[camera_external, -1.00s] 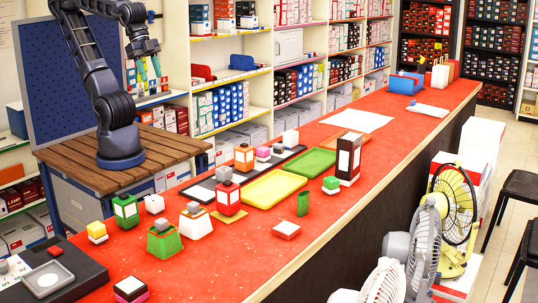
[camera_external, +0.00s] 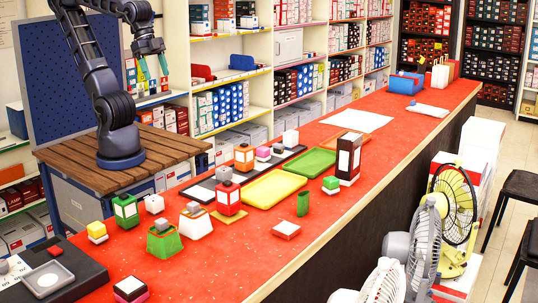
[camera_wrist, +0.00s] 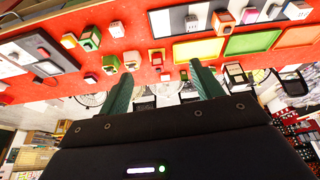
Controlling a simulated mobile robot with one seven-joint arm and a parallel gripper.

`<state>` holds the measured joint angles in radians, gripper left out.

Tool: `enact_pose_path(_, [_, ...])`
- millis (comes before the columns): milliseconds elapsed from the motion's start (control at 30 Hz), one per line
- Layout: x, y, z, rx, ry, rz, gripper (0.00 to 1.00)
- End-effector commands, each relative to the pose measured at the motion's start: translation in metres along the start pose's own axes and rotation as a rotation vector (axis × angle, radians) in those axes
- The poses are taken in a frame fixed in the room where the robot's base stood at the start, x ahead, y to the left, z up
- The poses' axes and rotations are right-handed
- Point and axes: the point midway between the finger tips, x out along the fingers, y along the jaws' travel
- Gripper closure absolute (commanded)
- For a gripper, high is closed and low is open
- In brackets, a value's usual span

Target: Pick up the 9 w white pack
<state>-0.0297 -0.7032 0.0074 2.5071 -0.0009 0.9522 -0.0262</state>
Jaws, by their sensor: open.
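Several white packs stand on the red counter (camera_external: 250,235). One is a white block (camera_external: 290,138) at the back, by the dark tray. My gripper (camera_external: 155,70) hangs high above the wooden stand, left of the counter and apart from all packs. In the wrist view my gripper (camera_wrist: 162,86) has its two green fingers spread with nothing held.
Yellow (camera_external: 273,189) and green (camera_external: 314,162) trays lie mid-counter. A tall dark-framed box (camera_external: 347,160) stands to their right. Coloured lantern-like boxes crowd the left part. Shelves (camera_external: 230,105) stand behind, and fans (camera_external: 425,250) stand right of the counter. The counter's right-hand strip is mostly clear.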

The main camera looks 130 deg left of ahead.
Motion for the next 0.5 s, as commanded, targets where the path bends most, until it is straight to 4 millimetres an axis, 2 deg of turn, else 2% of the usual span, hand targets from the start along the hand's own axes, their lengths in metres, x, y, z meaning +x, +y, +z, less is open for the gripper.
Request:
enact_pose_path(267, [0.019,-0.040,-0.063,-0.213,-0.057,-0.036,0.35])
enact_pose_path(500, [0.045,-0.089,-0.111,-0.401,-0.099,-0.069,0.35])
